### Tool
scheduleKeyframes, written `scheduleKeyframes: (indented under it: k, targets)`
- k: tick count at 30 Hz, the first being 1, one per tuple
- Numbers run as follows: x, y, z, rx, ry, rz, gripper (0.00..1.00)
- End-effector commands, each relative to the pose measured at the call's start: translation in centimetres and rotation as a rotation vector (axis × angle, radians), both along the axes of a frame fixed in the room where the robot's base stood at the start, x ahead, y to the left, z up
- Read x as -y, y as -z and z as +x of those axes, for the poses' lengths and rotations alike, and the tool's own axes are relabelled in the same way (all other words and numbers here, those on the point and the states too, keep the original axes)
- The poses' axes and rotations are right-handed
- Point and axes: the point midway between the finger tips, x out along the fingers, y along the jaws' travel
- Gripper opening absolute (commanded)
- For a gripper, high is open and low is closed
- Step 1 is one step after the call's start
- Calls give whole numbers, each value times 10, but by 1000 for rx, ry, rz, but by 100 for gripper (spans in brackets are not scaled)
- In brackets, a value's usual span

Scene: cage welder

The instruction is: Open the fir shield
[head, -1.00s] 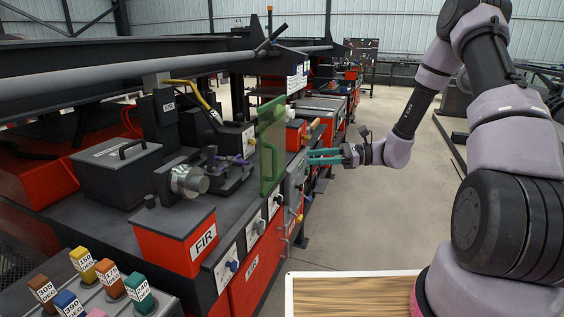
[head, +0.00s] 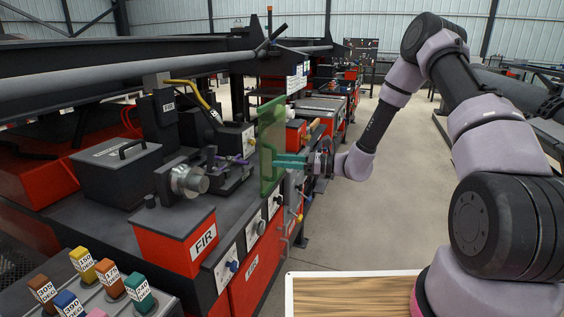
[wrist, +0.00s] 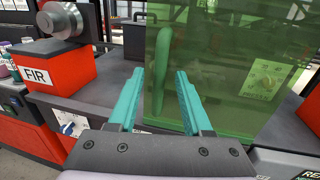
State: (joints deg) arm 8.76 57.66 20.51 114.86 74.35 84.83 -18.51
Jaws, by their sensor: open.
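The fir shield is a translucent green panel (head: 272,143) standing upright at the front edge of the fir station. It fills the right half of the wrist view (wrist: 225,65). Its green handle, a vertical bar (wrist: 162,65), is on the panel's left side in the wrist view, and it also shows in the head view (head: 267,170). My gripper (head: 282,163) is at the panel beside the handle. In the wrist view, my gripper's teal fingers (wrist: 157,88) are apart, with the handle showing between them. Whether they touch the handle I cannot tell.
A red box labelled FIR (head: 178,235) and a round metal chuck (head: 188,181) stand left of the shield. Knob panels (head: 254,231) line the bench front below. Coloured labelled blocks (head: 108,270) sit at lower left. The floor aisle (head: 370,215) to the right is clear.

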Motion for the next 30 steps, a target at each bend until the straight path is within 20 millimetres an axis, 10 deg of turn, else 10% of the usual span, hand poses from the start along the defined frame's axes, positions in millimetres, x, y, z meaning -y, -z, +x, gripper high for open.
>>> scheduleKeyframes:
  k: [9,13,30]
  targets:
    - [-3,0,0,0,0,0,50]
    - [-3,0,0,0,0,0,0]
    - [-3,0,1,0,0,0,0]
